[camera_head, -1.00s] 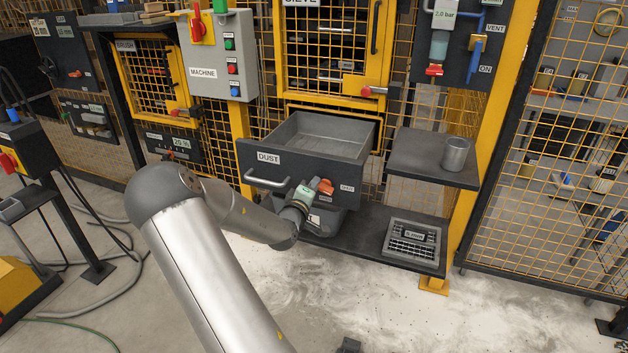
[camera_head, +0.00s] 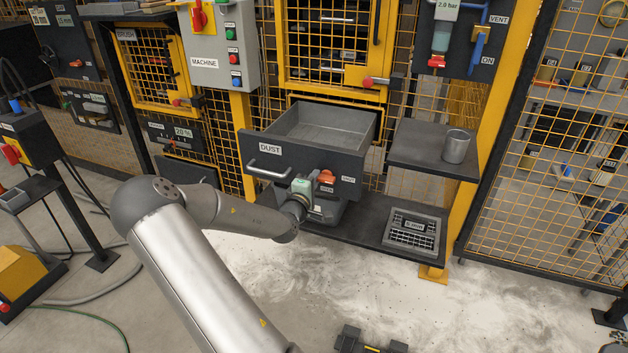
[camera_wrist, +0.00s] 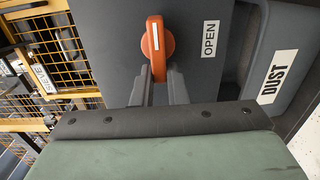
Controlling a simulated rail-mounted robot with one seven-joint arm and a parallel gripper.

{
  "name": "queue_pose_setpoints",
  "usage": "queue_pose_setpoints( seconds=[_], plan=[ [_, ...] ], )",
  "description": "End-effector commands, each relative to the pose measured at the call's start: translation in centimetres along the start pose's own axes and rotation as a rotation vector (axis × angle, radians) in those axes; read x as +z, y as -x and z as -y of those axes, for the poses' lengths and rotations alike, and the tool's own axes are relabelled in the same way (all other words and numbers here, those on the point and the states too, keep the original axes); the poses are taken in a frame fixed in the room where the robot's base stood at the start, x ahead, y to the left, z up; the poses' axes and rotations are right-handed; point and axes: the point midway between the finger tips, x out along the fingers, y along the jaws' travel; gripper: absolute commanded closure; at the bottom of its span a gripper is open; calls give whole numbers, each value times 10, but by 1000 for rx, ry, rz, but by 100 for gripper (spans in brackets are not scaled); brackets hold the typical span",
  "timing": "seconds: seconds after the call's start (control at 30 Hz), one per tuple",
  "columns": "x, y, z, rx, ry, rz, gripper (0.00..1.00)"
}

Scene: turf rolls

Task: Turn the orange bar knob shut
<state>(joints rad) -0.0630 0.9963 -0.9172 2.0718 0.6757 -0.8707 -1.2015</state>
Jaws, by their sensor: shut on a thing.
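In the head view a SHUT label (camera_head: 348,180) is right of the knob. My gripper (camera_head: 307,185) is at the knob from the left. In the wrist view my gripper's fingers (camera_wrist: 158,78) are shut on the knob; their contact is partly hidden.
The drawer handle (camera_head: 266,170) sticks out left of my gripper. A shelf (camera_head: 420,158) with a grey cup (camera_head: 456,146) is at the right.

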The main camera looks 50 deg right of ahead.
Motion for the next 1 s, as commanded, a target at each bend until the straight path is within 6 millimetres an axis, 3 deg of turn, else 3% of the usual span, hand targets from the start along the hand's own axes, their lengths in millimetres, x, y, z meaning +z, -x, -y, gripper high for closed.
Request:
queue_pose_setpoints(
  seconds=[0.1, 0.13, 0.2, 0.47, 0.63, 1.0],
  plan=[
    [0, 0, 0, 0, 1, 0, 100],
    [0, 0, 0, 0, 1, 0, 79],
    [0, 0, 0, 0, 1, 0, 65],
    [0, 0, 0, 0, 0, 0, 65],
    [-1, 14, 0, -1, 0, -2, 65],
    [-1, 100, -1, -1, 3, -4, 65]
  ],
)
